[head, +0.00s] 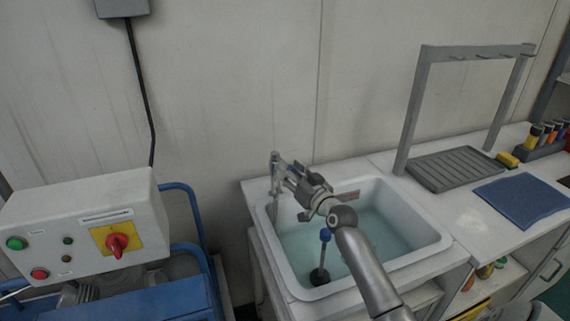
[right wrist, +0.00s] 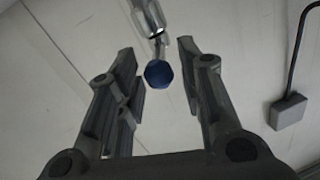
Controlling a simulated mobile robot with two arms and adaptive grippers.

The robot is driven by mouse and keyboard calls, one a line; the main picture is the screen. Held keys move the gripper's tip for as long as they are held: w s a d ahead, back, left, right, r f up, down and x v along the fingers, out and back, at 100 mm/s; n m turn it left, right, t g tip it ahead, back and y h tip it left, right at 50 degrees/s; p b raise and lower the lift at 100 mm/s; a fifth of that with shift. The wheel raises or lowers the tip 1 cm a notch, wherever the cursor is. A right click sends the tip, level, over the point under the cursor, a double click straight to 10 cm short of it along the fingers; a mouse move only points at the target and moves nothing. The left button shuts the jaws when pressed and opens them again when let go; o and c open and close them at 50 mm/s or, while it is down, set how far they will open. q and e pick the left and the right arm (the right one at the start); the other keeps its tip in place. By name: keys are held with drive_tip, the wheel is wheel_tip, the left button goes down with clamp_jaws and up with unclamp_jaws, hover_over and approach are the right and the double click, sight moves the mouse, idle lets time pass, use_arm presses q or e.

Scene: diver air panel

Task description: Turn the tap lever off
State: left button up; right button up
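The metal tap (head: 276,172) stands at the back left of the sink. My right gripper (head: 295,182) is beside and partly in front of the tap's upper part in the head view. In the right wrist view the gripper (right wrist: 158,45) is open, with its two fingers apart. A blue-ended part (right wrist: 159,74), seemingly the tap lever's end, shows between the fingers, with shiny metal (right wrist: 150,18) beyond it. I see no clear contact. The lever's exact angle is hard to tell. My left gripper is not in view.
A drying rack (head: 408,120) and blue mat (head: 525,200) lie right. A control box (head: 85,215) with a red knob (head: 117,243) is left. The wall (head: 230,90) is close behind the tap.

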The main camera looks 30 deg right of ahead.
drive_tip(key=w, duration=0.3)
drive_tip(key=shift+w+d+r, duration=0.1)
drive_tip(key=shift+w+d, duration=0.05)
drive_tip(key=shift+w, duration=0.3)
drive_tip(key=shift+w+d, duration=0.1)
drive_tip(key=shift+c, duration=1)
drive_tip(key=c, duration=0.5)
clamp_jaws()
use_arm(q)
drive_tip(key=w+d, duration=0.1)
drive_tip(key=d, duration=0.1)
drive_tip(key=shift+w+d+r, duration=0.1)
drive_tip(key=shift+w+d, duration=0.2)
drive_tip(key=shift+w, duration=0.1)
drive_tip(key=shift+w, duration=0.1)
use_arm(e)
drive_tip(key=shift+f, duration=0.25)
